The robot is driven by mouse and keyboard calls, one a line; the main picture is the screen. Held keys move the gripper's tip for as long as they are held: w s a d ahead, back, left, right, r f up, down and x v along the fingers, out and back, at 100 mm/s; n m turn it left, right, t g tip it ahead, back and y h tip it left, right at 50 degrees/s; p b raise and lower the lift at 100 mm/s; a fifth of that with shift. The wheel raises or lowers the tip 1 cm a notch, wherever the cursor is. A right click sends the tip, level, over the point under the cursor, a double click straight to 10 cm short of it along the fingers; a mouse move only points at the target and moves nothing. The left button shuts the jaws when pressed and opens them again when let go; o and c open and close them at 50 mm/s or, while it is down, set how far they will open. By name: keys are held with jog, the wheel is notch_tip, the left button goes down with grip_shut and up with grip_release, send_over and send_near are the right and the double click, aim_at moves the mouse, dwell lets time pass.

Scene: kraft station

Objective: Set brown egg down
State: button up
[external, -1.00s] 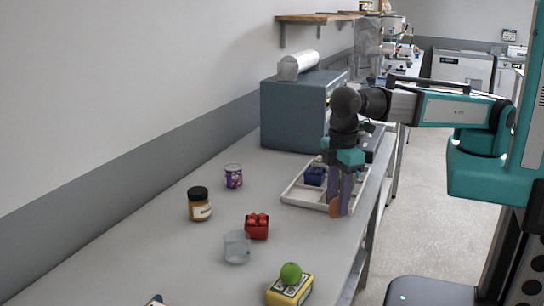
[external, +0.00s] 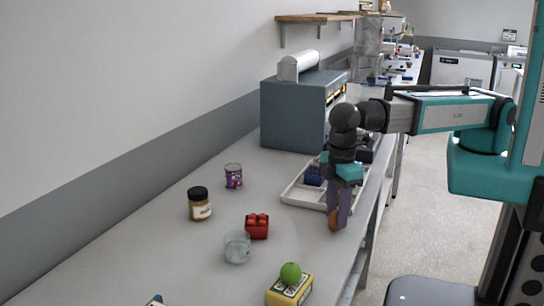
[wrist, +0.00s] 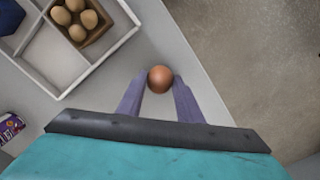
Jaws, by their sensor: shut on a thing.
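The brown egg (wrist: 160,79) is between the two purple fingertips of my gripper (wrist: 160,84) in the wrist view, and the jaws are shut on it. In the external view my gripper (external: 338,222) points down near the table's right edge, with the egg (external: 333,221) at its tips, partly covered by the fingers. The egg is just in front of the white divided tray, outside it. I cannot tell whether the egg touches the table.
The white tray (wrist: 123,36) holds a small box of several brown eggs (wrist: 98,33) and a blue item (wrist: 9,17). On the table (external: 203,261) stand a jar (external: 199,205), purple can (external: 233,176), red block (external: 257,226), clear cup (external: 237,247) and green fruit (external: 290,273) on a yellow box (external: 290,290).

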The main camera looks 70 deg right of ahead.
jog(key=shift+f, duration=0.15)
jog(key=o, duration=0.8)
jog(key=shift+r+p, duration=4.25)
jog(key=shift+r, duration=1.9)
jog(key=shift+f, duration=0.2)
jog(key=shift+f+b, duration=3.1)
jog(key=shift+f, duration=1.05)
jog(key=shift+r, duration=0.15)
